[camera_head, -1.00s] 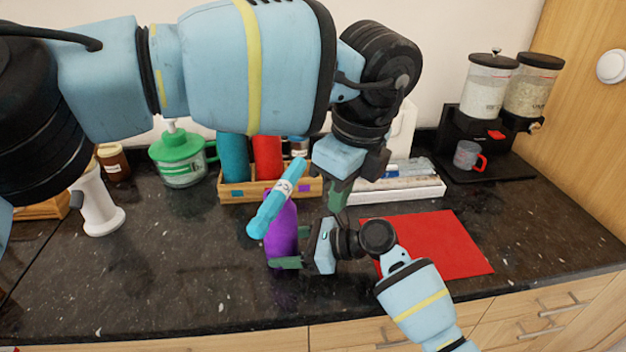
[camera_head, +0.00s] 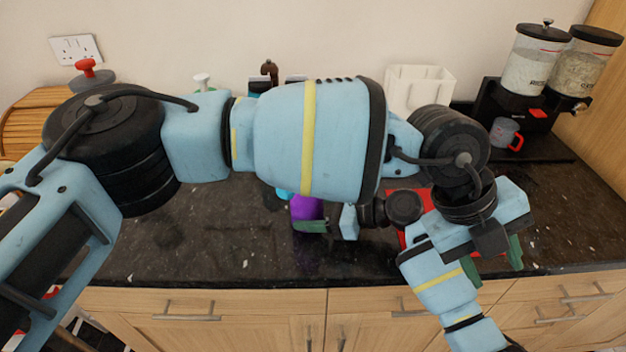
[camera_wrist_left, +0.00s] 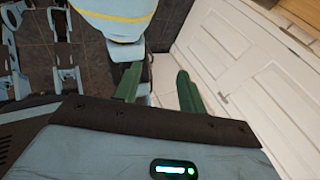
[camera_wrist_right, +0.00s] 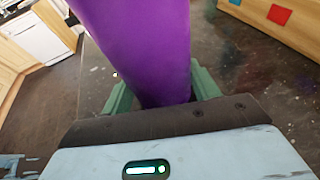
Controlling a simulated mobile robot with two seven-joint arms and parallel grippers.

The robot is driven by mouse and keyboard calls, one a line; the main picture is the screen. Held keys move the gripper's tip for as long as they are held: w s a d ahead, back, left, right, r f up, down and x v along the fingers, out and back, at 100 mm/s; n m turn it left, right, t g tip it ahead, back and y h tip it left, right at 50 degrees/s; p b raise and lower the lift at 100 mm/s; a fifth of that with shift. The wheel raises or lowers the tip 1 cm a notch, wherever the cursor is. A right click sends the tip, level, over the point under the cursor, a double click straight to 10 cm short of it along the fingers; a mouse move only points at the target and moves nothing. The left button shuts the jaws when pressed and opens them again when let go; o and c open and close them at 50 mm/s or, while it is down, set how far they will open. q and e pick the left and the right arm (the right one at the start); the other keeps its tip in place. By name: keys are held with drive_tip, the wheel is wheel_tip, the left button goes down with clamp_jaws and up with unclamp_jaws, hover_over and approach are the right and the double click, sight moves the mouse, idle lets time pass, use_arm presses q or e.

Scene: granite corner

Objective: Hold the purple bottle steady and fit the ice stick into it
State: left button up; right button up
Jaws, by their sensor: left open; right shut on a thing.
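The purple bottle (camera_head: 306,208) stands on the dark counter, its upper part hidden behind my left arm. My right gripper (camera_head: 318,222) is shut on it, and in the right wrist view the bottle (camera_wrist_right: 145,40) fills the space between the green fingers. A small cyan piece (camera_head: 283,194), probably an end of the ice stick, shows just left of the bottle. The rest of the stick is hidden, so I cannot tell how it sits on the bottle. My left gripper (camera_head: 493,264) is open and empty near the counter's front right, also in the left wrist view (camera_wrist_left: 158,92).
My left arm crosses the middle of the head view and hides much behind it. A red mat (camera_head: 400,240) lies under my right arm. Dispensers (camera_head: 528,66) and a mug (camera_head: 504,133) stand at the back right. The counter's front left is clear.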

use_arm(q)
drive_tip(key=s+d+r+m+g+h, duration=0.45)
drive_tip(key=s+d+r+h, duration=0.25)
drive_tip(key=s+r+h, duration=0.25)
drive_tip(key=w+a+r+n+t+h, duration=0.4)
drive_tip(key=a+r+n+t+h, duration=0.4)
drive_tip(key=t, duration=0.6)
drive_tip(key=w+a+f+n+t+y, duration=0.2)
drive_tip(key=w+a+n+t+y, duration=0.65)
drive_tip(key=n+t+y, duration=0.45)
drive_tip(key=a+f+n+g+y, duration=0.1)
drive_tip(key=a+f+g+y, duration=0.3)
drive_tip(key=a+f+y, duration=0.9)
drive_tip(key=w+f+h, duration=0.1)
drive_tip(key=w+h, duration=0.1)
drive_tip(key=w, duration=0.8)
drive_tip(key=shift+w+a, duration=0.25)
drive_tip(key=shift+a, duration=0.05)
